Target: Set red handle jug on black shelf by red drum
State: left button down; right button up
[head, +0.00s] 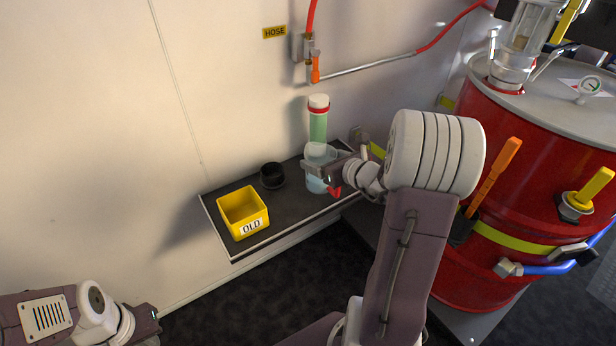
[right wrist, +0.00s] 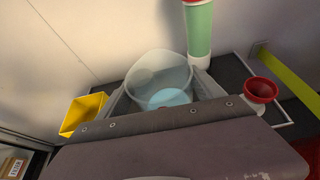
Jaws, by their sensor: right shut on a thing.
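A clear jug with pale blue liquid (head: 317,181) is held by my right gripper (head: 323,170) at the right part of the black shelf (head: 296,187). In the right wrist view the jug (right wrist: 160,82) sits upright between the two fingers. I cannot tell whether its base touches the shelf. A small red part (head: 335,191) shows beside the jug; I cannot tell if it is the handle. The red drum (head: 510,190) stands to the right, partly behind my right arm. My left gripper (head: 148,318) is at the lower left, away from the shelf; its fingers are unclear.
A yellow OLD bin (head: 236,204) and a black cup (head: 271,175) stand on the shelf left of the jug. A green cylinder (head: 318,125) stands behind it. The right wrist view shows a red-rimmed cup (right wrist: 262,90) right of the jug. An orange-handled tool (head: 493,175) is at the drum.

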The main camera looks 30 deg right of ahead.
aim_at(314, 158)
jog(key=x, duration=0.5)
jog(key=shift+w+d+f+b, duration=0.2)
jog(key=shift+d+f+b, duration=0.2)
jog(key=shift+f, duration=0.1)
notch_tip(314, 158, down, 4)
jog(key=shift+b, duration=1)
jog(key=shift+f, duration=0.15)
jog(key=o, duration=2.1)
